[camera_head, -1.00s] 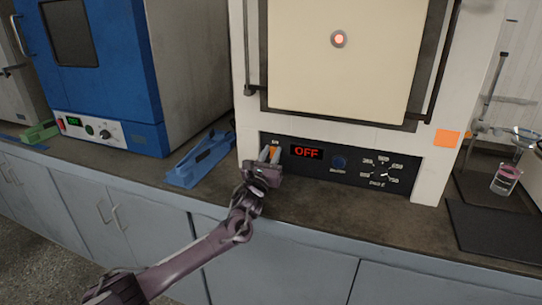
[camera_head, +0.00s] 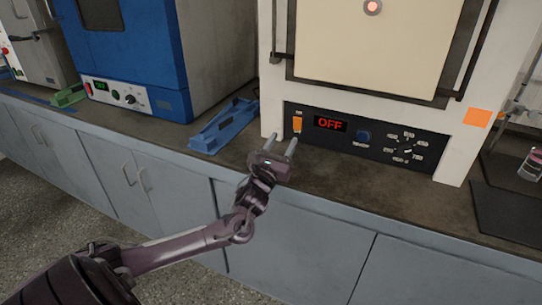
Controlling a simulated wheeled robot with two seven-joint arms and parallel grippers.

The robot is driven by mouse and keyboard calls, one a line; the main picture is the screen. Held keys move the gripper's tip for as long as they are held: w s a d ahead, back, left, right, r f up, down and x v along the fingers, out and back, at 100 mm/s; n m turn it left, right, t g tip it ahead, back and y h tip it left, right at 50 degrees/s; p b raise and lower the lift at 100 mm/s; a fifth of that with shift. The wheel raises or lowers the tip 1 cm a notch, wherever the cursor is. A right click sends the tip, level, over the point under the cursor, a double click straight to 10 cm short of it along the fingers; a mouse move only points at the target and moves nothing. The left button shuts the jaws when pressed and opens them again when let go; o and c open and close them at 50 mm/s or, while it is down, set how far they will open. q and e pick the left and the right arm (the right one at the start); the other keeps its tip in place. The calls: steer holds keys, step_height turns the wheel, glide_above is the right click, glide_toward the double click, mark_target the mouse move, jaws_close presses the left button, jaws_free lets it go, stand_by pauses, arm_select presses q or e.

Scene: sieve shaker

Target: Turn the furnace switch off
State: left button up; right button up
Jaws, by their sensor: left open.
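The furnace (camera_head: 376,40) is a white cabinet with a cream door on the counter. Its black control panel (camera_head: 385,144) shows red "OFF" on a small display (camera_head: 330,124). The orange furnace switch (camera_head: 297,124) is at the panel's left end, fully visible. My left gripper (camera_head: 281,144) is open and empty, with its two fingers pointing up toward the panel. It is just below and in front of the switch, apart from it. My right gripper is not in view.
A blue oven (camera_head: 125,50) stands to the left. A blue stand (camera_head: 222,126) lies on the counter (camera_head: 330,187) between the oven and the furnace. A dark mat (camera_head: 505,218) and a beaker of pink liquid (camera_head: 531,165) are at the right.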

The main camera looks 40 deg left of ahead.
arm_select(q)
steer(key=s, duration=0.2)
steer(key=s+d, duration=0.1)
steer(key=s, duration=0.3)
steer(key=shift+s+d, duration=0.1)
steer(key=shift+d, duration=0.15)
steer(key=shift+s+d, duration=0.15)
steer(key=shift+s, duration=0.5)
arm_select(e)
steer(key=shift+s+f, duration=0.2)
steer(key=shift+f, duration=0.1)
